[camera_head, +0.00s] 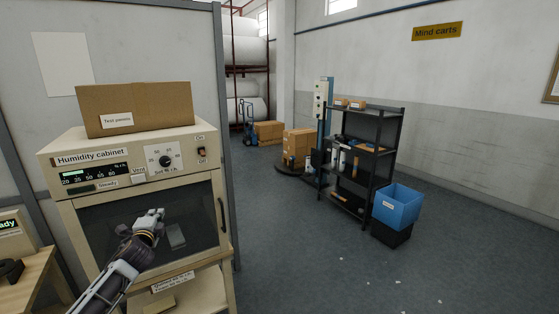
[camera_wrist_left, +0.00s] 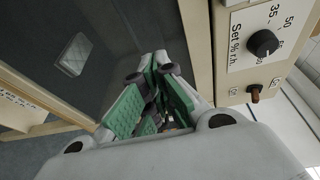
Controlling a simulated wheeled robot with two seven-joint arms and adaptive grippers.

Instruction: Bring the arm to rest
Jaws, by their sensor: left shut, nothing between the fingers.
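My left arm comes in from the lower left in the head view, and its gripper (camera_head: 155,217) is in front of the dark glass door of the humidity cabinet (camera_head: 95,150). In the left wrist view the gripper's green-padded fingers (camera_wrist_left: 153,92) are closed together with nothing between them. The cabinet door appears shut, and a small grey item (camera_head: 176,236) shows behind its glass. Whether the fingers touch the glass cannot be told. My right gripper is not in view.
A cardboard box (camera_head: 135,107) sits on the cabinet. The set knob (camera_wrist_left: 262,43) and power switch (camera_wrist_left: 255,92) are close to the gripper in the wrist view.

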